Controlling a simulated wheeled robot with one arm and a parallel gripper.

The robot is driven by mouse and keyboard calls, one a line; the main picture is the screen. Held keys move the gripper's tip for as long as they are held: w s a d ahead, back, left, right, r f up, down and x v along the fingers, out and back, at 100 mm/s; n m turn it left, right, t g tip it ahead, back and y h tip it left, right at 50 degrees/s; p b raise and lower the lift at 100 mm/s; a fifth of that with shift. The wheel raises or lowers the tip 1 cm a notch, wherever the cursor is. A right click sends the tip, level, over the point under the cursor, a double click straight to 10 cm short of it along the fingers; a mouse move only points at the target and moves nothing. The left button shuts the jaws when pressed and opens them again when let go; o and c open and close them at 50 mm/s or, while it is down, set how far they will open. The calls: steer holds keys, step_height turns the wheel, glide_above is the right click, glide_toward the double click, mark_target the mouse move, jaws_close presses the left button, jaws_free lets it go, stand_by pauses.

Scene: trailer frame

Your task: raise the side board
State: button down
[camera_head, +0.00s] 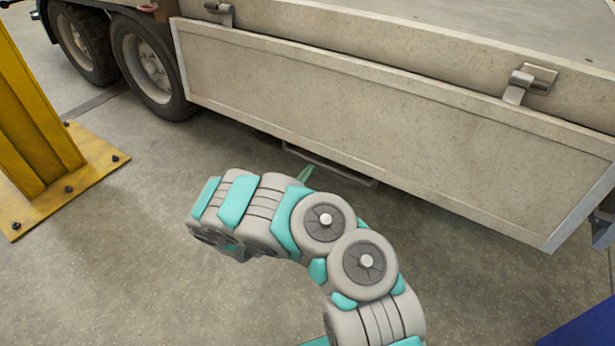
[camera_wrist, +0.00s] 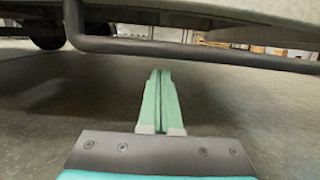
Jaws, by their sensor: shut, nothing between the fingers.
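The side board (camera_head: 380,125) is a long beige panel hanging down from hinges along the trailer's side in the head view. A dark bar (camera_head: 345,175) shows just below its lower edge. In the wrist view this bar (camera_wrist: 200,50) crosses the upper part, bending upward at its left end. My gripper (camera_head: 305,173) has pale green fingers, low near the bar and mostly hidden by my arm in the head view. In the wrist view the fingers (camera_wrist: 158,75) are together with nothing between them, pointing forward below the bar. I cannot tell whether they touch it.
A yellow post (camera_head: 35,110) with a bolted base stands at the left. The trailer wheels (camera_head: 145,62) are at the upper left. A blue object (camera_head: 585,325) is at the lower right. The concrete floor before the board is clear around my arm.

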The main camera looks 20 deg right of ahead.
steer(key=shift+s+a+r, duration=0.7)
steer(key=shift+a+r, duration=0.1)
steer(key=shift+r, duration=0.2)
steer(key=shift+r, duration=0.15)
steer(key=shift+s+a+r, duration=0.15)
steer(key=shift+s+a, duration=0.05)
steer(key=shift+a, duration=0.1)
